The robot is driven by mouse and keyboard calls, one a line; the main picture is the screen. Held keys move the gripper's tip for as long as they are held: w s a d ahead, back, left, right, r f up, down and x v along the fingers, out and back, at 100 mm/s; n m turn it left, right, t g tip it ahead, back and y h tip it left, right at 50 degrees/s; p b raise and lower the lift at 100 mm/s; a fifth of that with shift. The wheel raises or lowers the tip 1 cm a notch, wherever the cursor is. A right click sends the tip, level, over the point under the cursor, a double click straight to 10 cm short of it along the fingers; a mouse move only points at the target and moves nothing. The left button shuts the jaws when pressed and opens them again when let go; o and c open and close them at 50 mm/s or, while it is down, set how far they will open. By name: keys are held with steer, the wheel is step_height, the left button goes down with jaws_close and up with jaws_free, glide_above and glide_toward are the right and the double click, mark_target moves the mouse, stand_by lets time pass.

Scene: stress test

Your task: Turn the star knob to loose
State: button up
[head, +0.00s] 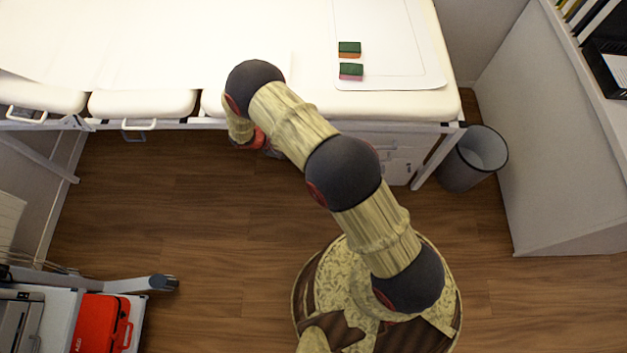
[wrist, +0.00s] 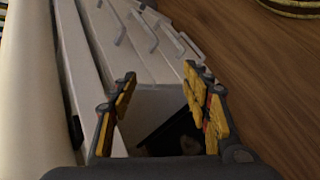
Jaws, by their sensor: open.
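I cannot make out a star knob for certain in either view. A small dark part (wrist: 76,131) shows at the left in the wrist view, by the side of the cream couch; its shape is too dim to tell. My gripper (wrist: 160,82) is open, with yellow pads on its two fingers and nothing between their tips. In the head view my wrist end (head: 255,140) is low beside the front edge of the couch (head: 290,112), mostly hidden by my arm.
A white drawer unit (wrist: 152,62) with several bar handles lies past my fingers in the wrist view. Two sponges (head: 350,49) lie on the couch. A bin (head: 474,160) stands at its right end. A red case (head: 95,322) is at lower left. Wooden floor (head: 190,220) is clear.

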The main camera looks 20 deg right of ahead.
step_height(320, 180, down, 35)
steer(key=s+t+b, duration=0.2)
steer(key=s+t, duration=0.1)
steer(key=t, duration=1)
steer(key=shift+m+y, duration=0.4)
steer(key=shift+b+x, duration=1.2)
steer(key=shift+x, duration=2.55)
steer(key=shift+w+a+f, duration=0.1)
steer(key=shift+a, duration=0.1)
steer(key=shift+c, duration=0.9)
steer(key=c, duration=1)
steer(key=shift+n+h, duration=0.7)
steer(key=shift+n, duration=0.4)
